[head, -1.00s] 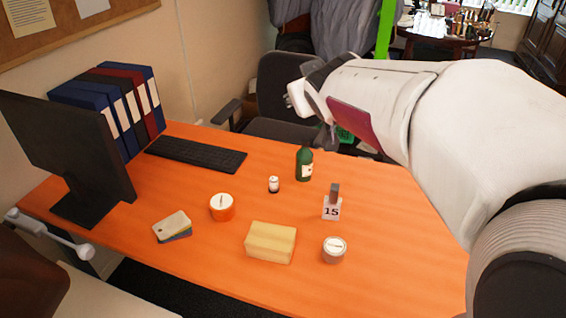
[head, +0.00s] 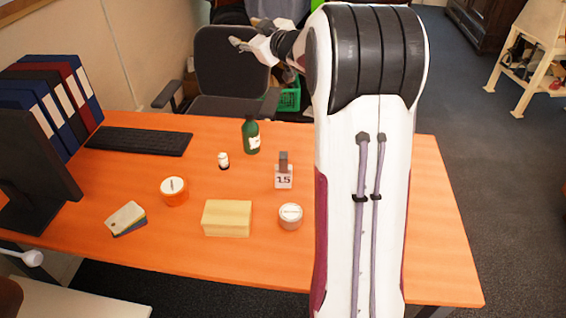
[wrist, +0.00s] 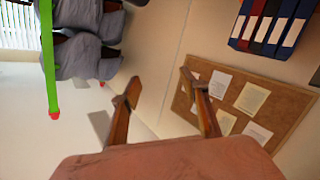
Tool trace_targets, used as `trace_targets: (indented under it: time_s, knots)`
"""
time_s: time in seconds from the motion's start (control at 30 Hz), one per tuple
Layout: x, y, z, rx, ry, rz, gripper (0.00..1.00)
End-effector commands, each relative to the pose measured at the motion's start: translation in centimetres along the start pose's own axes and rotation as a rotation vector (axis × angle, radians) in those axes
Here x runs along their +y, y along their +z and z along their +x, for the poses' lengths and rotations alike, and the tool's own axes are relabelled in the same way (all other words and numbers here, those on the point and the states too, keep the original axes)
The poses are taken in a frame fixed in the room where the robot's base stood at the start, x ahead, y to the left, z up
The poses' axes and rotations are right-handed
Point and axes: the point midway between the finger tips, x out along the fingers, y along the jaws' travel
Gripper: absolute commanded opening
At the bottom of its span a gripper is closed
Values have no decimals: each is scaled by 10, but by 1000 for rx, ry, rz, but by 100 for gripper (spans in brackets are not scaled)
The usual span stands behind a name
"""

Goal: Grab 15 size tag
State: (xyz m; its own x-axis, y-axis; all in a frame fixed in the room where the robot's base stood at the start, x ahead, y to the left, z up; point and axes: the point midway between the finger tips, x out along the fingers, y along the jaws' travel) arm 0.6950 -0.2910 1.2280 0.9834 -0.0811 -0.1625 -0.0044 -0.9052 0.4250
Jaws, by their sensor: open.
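The 15 size tag (head: 284,180) stands upright on the orange desk, right of centre in the head view, with a dark grey block at its top. My gripper (head: 240,34) is beyond the desk's far edge, up near the black chair, well away from the tag. In the wrist view my gripper (wrist: 158,88) has its two fingers spread apart with nothing between them. The wrist view faces the wall and does not show the tag.
Near the tag on the desk (head: 440,260) are a green bottle (head: 250,136), a small white bottle (head: 223,160), a white-lidded tin (head: 290,216), a yellow block (head: 227,218) and an orange tin (head: 174,191). A keyboard (head: 138,141) and binders (head: 60,95) are left.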

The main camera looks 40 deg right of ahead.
Motion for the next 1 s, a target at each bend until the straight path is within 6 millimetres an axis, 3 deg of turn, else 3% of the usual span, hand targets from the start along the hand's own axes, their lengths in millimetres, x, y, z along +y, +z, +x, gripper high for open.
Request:
trace_targets:
  time_s: [0.2, 0.5, 0.77, 1.0]
  knots:
    - [5, 36, 20, 62, -84, -12, 45]
    - [1, 92, 30, 140, -226, -6, 45]
    - [-9, 150, 22, 199, -365, 25, 45]
    - [-24, 206, 1, 245, -503, 75, 45]
